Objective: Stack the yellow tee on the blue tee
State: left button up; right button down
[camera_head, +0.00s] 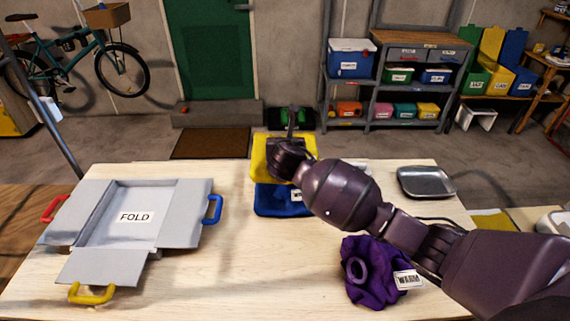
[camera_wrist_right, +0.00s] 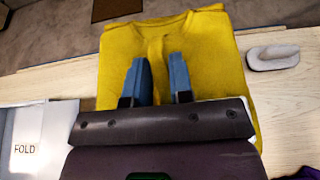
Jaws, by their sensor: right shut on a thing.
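The folded yellow tee (camera_head: 262,158) is at the far middle of the table, partly hidden by my right gripper. The folded blue tee (camera_head: 275,203) shows just in front of it and lower, with a partly covered label on it. My right gripper (camera_head: 290,135) reaches over the yellow tee. In the right wrist view, the yellow tee (camera_wrist_right: 205,50) fills the middle, and the fingers (camera_wrist_right: 162,82) are shut on its cloth. The blue tee is hidden in that view. How far the yellow tee overlaps the blue tee I cannot tell. My left gripper is not in view.
A grey folding board (camera_head: 182,205) marked FOLD lies at the left of the table. A purple bundle (camera_head: 375,285) with a WARM label sits at the front right, beside my right arm. A metal tray (camera_head: 427,182) lies at the right. The front middle of the table is clear.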

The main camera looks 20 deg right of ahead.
jog(key=shift+f+b, duration=0.3)
jog(key=shift+f, duration=3.15)
jog(key=shift+f, duration=0.6)
jog(key=c, duration=1)
grip_release()
jog(key=shift+r, duration=0.25)
jog(key=v, duration=1.2)
jog(key=shift+r+p, duration=0.3)
jog(key=shift+p, duration=0.1)
